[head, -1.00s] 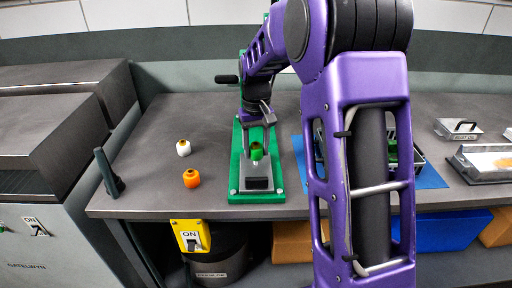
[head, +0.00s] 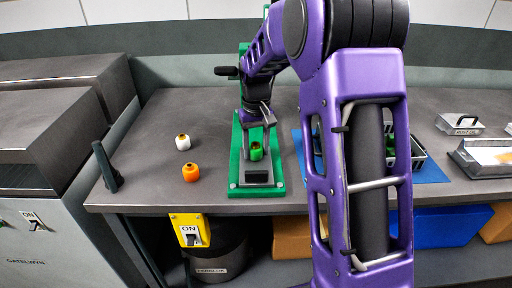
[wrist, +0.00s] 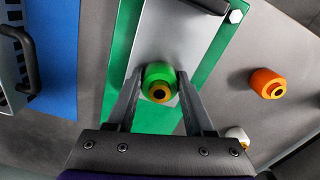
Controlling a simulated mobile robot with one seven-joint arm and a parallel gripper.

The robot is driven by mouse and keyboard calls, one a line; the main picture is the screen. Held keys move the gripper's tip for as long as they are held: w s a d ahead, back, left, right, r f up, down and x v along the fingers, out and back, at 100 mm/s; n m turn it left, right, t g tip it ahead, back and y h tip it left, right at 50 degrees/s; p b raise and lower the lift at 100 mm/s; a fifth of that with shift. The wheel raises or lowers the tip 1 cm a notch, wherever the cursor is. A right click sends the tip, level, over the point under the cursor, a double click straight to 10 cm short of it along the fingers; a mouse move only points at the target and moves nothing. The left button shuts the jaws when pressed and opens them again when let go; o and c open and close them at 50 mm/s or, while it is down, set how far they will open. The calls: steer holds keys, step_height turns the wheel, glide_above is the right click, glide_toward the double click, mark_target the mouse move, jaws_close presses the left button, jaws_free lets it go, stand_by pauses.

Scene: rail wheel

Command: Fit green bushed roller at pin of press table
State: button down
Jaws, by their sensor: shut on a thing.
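The green bushed roller (head: 256,152) is between the two fingers of my gripper (head: 257,147), which are shut on it. In the wrist view the roller (wrist: 158,82) shows its orange-brown bush with a dark hole facing the camera. The press table (head: 235,187) has a green base with a grey block, and the roller is over that block. The green base also shows in the wrist view (wrist: 120,75). The pin is hidden now, so I cannot tell whether the roller is around it or just above it.
A white roller (head: 183,142) and an orange roller (head: 190,172) stand on the bench left of the press table. A blue mat (head: 430,170) with a dark tray lies to the right, partly behind my arm. The bench between the orange roller and the green base is clear.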

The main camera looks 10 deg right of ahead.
steer(key=shift+c, duration=1)
jaws_free()
step_height(320, 180, up, 8)
steer(key=shift+f+p, duration=0.2)
steer(key=shift+p, duration=0.2)
